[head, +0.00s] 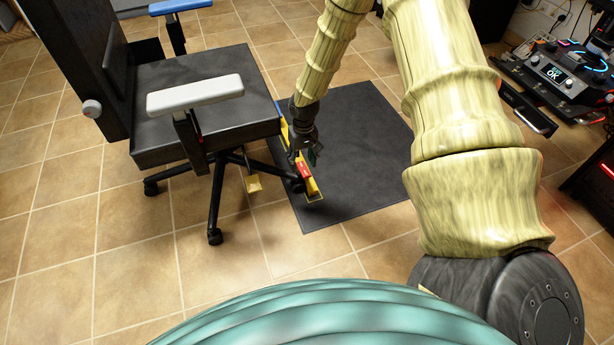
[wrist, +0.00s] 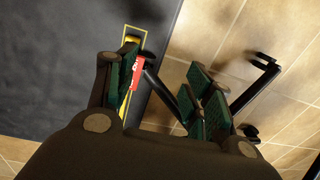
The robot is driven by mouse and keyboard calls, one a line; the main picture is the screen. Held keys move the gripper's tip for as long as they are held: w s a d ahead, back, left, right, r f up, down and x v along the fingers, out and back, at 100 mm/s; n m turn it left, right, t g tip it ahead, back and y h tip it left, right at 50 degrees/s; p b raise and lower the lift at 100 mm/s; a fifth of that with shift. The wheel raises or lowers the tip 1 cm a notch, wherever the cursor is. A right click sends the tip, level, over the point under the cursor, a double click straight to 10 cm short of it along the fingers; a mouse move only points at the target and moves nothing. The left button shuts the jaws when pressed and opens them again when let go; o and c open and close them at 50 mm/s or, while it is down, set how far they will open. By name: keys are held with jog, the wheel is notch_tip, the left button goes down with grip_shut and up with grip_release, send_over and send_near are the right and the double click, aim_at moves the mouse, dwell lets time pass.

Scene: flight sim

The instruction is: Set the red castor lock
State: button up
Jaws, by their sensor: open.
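The red castor lock (head: 304,170) sits on a yellow bar (head: 313,188) at the left edge of the dark mat, beside the office chair's base. In the wrist view the red lock (wrist: 136,74) shows right beside the left finger, on its inner side; I cannot tell whether they touch. My gripper (head: 303,153) is low at the bar, just behind the lock in the head view. In the wrist view my gripper (wrist: 162,92) is open, with a black chair leg (wrist: 162,95) showing between the fingers. The lock's lower part is partly hidden by the finger.
The black office chair (head: 190,90) stands left of my gripper, its white armrest (head: 195,94) and castor legs close by. The dark mat (head: 365,150) is clear to the right. A desk with devices (head: 560,85) is at far right.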

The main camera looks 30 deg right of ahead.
aim_at(307, 176)
jog(key=shift+h, duration=0.3)
jog(key=w+d+f+b, duration=0.1)
jog(key=f+b, duration=0.2)
jog(key=f, duration=0.1)
jog(key=d+f+b, duration=0.1)
jog(key=f+b, duration=0.2)
jog(key=f, duration=0.1)
jog(key=w+d+f+b, duration=0.1)
jog(key=f+b, duration=0.2)
jog(key=f, duration=0.2)
jog(key=shift+w+d, duration=0.3)
jog(key=shift+d, duration=0.1)
jog(key=c, duration=1)
